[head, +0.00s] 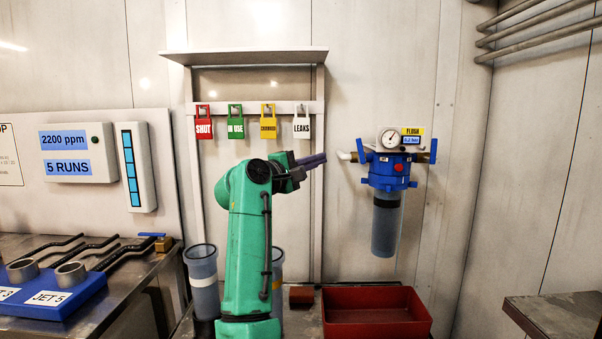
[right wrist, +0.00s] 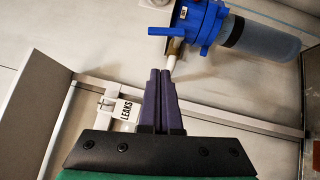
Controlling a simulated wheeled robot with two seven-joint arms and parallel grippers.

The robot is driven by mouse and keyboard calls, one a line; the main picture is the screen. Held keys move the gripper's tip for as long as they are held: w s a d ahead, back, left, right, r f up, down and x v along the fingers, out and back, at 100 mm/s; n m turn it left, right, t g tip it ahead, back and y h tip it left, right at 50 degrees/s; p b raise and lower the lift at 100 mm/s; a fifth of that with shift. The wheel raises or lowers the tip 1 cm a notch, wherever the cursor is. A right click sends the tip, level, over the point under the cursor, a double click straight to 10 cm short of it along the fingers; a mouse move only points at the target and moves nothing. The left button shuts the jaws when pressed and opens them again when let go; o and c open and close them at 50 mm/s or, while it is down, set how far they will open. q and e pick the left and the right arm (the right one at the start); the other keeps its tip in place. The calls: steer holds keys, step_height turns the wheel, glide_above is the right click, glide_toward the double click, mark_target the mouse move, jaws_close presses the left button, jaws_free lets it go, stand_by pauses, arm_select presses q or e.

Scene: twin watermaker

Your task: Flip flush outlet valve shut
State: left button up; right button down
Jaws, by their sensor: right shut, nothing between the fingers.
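The flush filter unit (head: 388,170) hangs on the back wall, with a blue head, a dial gauge (head: 390,139) and a grey-blue bowl (head: 386,225). A blue valve lever stands upright on its left side (head: 360,150) and another on its right side (head: 433,151). The frames do not mark which is the outlet. My right gripper (head: 323,159) is shut and empty, left of the unit and apart from the left lever. In the right wrist view, its fingertips (right wrist: 160,73) point toward the white pipe stub (right wrist: 174,60) and the left blue lever (right wrist: 158,30). My left gripper is not in view.
Four-coloured tags, including the white LEAKS tag (head: 302,127), hang on a rack behind my right arm. A red tray (head: 372,310) sits below the filter. A blue jet holder (head: 55,292) lies on the left bench. Wall space between rack and filter is clear.

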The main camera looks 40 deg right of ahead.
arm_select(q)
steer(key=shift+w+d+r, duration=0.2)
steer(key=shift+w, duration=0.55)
arm_select(e)
steer(key=a, duration=0.4)
steer(key=shift+s+a+f, duration=0.1)
steer(key=shift+s+f, duration=0.2)
steer(key=shift+f, duration=0.1)
